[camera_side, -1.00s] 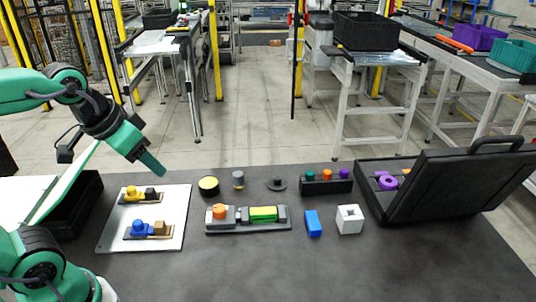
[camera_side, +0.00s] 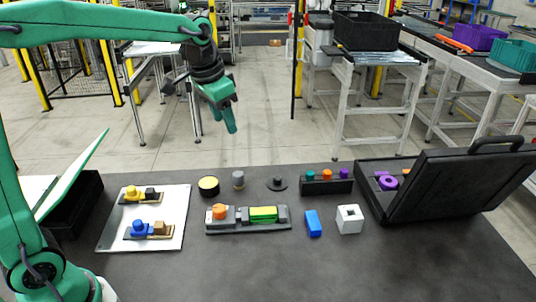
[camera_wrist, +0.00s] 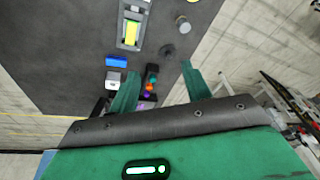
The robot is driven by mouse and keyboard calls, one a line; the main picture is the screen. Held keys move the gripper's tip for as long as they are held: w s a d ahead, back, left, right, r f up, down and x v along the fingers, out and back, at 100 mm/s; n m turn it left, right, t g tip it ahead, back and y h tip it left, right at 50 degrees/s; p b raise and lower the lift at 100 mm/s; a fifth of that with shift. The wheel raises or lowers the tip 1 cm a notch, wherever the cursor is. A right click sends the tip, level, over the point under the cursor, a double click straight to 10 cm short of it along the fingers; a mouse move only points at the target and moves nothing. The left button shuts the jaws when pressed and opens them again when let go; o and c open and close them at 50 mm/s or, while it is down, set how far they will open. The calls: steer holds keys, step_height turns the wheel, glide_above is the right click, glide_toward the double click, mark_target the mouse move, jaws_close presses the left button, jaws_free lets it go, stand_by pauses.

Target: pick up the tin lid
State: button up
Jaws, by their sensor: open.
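The tin lid appears to be the dark round disc with a small knob (camera_side: 277,184), lying flat on the dark table. It also shows in the wrist view (camera_wrist: 167,50), just beyond the gap between my fingers. A round black tin with a yellow top (camera_side: 208,186) stands to its left, with a grey cylinder (camera_side: 238,179) between them. My gripper (camera_side: 231,127) is open and empty, high above the table and left of the lid in the side view. Both green fingers (camera_wrist: 160,70) show spread apart in the wrist view.
A grey fixture with orange and green parts (camera_side: 248,226) lies in front of the lid. A black rack with coloured pegs (camera_side: 342,187) stands to the right. A blue block (camera_side: 313,223), a white block (camera_side: 349,219) and an open black case (camera_side: 455,188) are nearby.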

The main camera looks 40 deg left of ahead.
steer(key=w+f+m+g, duration=0.2)
steer(key=w+f, duration=0.6)
steer(key=w, duration=0.3)
steer(key=m+g, duration=0.1)
glide_above(277, 177)
step_height(277, 177, down, 10)
steer(key=shift+r, duration=0.1)
steer(key=shift+w+f, duration=0.15)
steer(key=shift+f, duration=1.7)
steer(key=shift+s+d+f, duration=0.1)
steer(key=shift+f, duration=1.2)
steer(key=shift+s+f, duration=0.1)
steer(key=shift+f, duration=1.2)
jaws_close()
